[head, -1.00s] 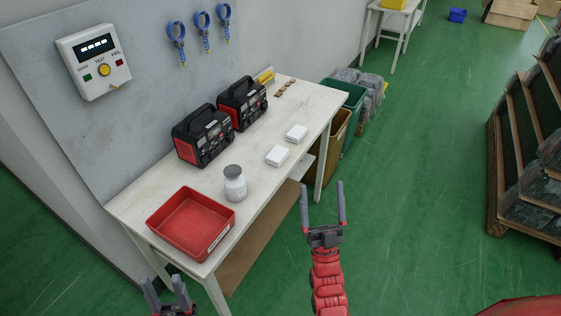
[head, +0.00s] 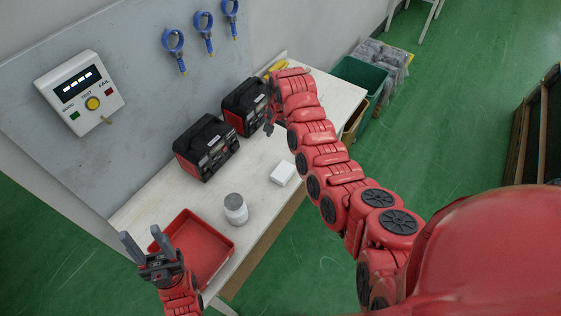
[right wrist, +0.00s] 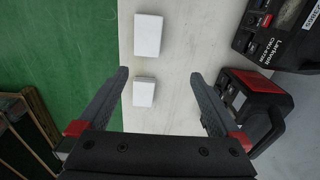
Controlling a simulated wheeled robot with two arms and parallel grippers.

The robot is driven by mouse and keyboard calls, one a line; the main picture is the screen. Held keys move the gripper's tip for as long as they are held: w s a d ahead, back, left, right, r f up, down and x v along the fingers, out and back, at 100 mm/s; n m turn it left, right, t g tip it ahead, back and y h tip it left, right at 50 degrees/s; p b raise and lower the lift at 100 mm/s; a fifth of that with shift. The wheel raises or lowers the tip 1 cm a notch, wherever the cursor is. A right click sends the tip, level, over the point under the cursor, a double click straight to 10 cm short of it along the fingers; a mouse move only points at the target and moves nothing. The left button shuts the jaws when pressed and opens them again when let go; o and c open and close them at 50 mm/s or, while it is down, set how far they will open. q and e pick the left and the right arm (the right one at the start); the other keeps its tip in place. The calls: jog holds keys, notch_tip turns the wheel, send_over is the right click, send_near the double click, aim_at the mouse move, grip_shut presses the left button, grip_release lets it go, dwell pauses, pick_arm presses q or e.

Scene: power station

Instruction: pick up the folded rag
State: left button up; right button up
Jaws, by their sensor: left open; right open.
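Two white folded-looking pieces lie flat on the workbench (head: 262,197); I cannot tell for certain which is the rag. The nearer white piece (head: 283,173) shows in the head view, and beyond my fingertips in the right wrist view (right wrist: 148,36). The other white piece (right wrist: 144,92) shows between the fingers, closer to the left-hand one; my right arm hides it in the head view. My right gripper (right wrist: 159,75) is open and empty above the bench, its fingers partly visible in the head view (head: 268,128). My left gripper (head: 140,245) is open and empty by the red tray.
The red tray (head: 228,257) and a white jar (head: 236,209) stand at the bench's near end. Two black-and-red units (head: 206,148) (head: 243,106) stand along the wall side. A test box (head: 80,93) and blue rings hang on the panel. A green bin (head: 358,76) stands beyond.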

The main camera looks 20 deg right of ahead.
jog(key=s+f+g, duration=0.1)
jog(key=b, duration=0.6)
send_over(283, 170)
jog(key=f, duration=1)
jog(key=shift+w+d, duration=0.15)
jog(key=shift+w, duration=0.2)
jog(key=shift+s+f, duration=0.15)
jog(key=shift+f, duration=0.05)
jog(key=f+b, duration=0.1)
jog(key=f, duration=0.1)
jog(key=f+b, duration=0.1)
jog(key=f, duration=0.1)
jog(key=shift+s+b, duration=0.25)
jog(key=shift+b, duration=0.05)
jog(key=shift+f+b, duration=0.35)
jog(key=shift+f, duration=0.1)
jog(key=shift+r, duration=0.1)
